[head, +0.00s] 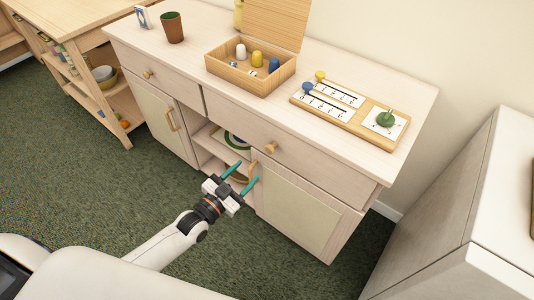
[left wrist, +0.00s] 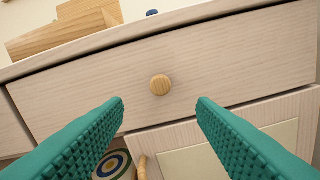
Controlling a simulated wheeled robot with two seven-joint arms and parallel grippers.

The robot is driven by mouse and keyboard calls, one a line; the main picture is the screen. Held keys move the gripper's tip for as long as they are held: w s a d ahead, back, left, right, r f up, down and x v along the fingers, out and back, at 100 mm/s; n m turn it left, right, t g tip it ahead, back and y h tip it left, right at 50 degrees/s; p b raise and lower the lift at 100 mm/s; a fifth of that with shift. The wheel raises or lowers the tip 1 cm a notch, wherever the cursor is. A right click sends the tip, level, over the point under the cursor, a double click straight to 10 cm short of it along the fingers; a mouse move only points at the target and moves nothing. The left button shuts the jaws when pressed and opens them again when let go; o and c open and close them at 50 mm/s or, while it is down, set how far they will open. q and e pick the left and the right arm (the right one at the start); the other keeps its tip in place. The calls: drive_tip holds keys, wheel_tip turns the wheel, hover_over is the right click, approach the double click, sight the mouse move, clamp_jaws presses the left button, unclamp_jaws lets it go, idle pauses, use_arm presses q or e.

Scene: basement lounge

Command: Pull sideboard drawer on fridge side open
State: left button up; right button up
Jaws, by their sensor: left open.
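The sideboard (head: 412,107) is pale wood with two drawers side by side above its doors. The right drawer (head: 318,163), nearer the pale cabinet that may be the fridge, looks shut. It has a round wooden knob (head: 271,148). In the left wrist view this drawer (left wrist: 230,62) fills the middle, with its knob (left wrist: 160,85) centred between my fingers. My left gripper (head: 247,173) is open and empty, with teal fingers pointing at the sideboard. It is in front of and a little below the knob, and nothing shows between the fingers. My right gripper is out of view.
A pale cabinet (head: 470,210), perhaps the fridge, stands at the right. The top holds an open wooden box (head: 245,80), a board with pegs (head: 350,112) and a brown cup (head: 172,27). A door handle (head: 253,172) is close to my left fingers.

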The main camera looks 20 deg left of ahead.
sight(269, 151)
use_arm(q)
drive_tip(key=x, duration=1)
drive_tip(key=shift+w+d+b, duration=0.2)
drive_tip(key=shift+b, duration=0.2)
drive_tip(key=shift+c, duration=0.4)
clamp_jaws()
